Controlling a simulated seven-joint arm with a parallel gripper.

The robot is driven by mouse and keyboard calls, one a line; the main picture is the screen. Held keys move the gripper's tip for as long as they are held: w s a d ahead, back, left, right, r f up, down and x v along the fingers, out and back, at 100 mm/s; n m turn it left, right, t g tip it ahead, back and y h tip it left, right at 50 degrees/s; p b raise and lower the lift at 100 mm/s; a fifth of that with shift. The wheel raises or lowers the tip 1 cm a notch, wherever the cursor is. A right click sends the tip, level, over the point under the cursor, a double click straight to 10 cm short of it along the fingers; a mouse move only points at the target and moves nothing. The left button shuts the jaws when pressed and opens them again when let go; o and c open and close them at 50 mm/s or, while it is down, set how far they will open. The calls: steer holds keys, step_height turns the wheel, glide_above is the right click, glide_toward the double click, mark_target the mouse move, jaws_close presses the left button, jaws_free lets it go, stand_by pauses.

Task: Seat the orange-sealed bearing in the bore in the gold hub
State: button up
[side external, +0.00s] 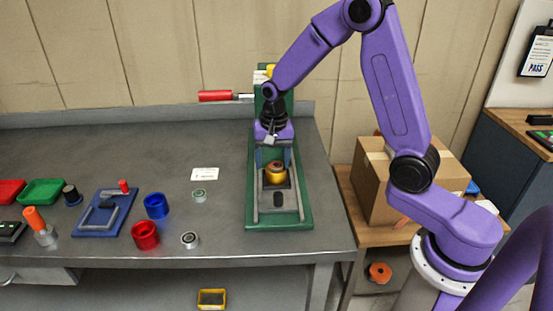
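The gold hub (277,179) stands upright in the green fixture (293,220) on the bench. A small orange-brown round part, which looks like the orange-sealed bearing (277,166), shows at the hub's top. I cannot tell whether it is in the bore or only resting on it. My gripper (274,160) points down just above and behind the hub. Its two fingers are spread apart, one towards each side of the hub, and nothing shows held between them. The fingertips' exact distance from the bearing is unclear.
A green-sealed bearing (199,195) and a grey bearing (190,240) lie left of the fixture. Blue (156,206) and red (145,235) hubs stand beside them. A blue plate fixture (105,212) lies farther left. The rear middle of the bench is mostly clear.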

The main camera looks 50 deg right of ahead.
mark_target(276, 166)
steer(key=shift+s+d+f+g, duration=0.15)
steer(key=shift+s+f+g, duration=0.15)
steer(key=shift+s+f, duration=0.45)
steer(key=shift+w+r, duration=0.1)
steer(key=shift+r, duration=0.25)
step_height(276, 166, up, 13)
steer(key=s+a+f+n, duration=0.1)
steer(key=s+a+n, duration=0.6)
steer(key=s+n, duration=0.45)
steer(key=s+d+f+n, duration=0.1)
steer(key=s+n, duration=0.4)
steer(key=s, duration=0.4)
steer(key=s+d+f+n, duration=0.1)
steer(key=s+n, duration=0.3)
steer(key=s, duration=0.5)
steer(key=shift+d+f+n, duration=0.25)
steer(key=shift+f+n, duration=0.1)
steer(key=shift+f, duration=0.25)
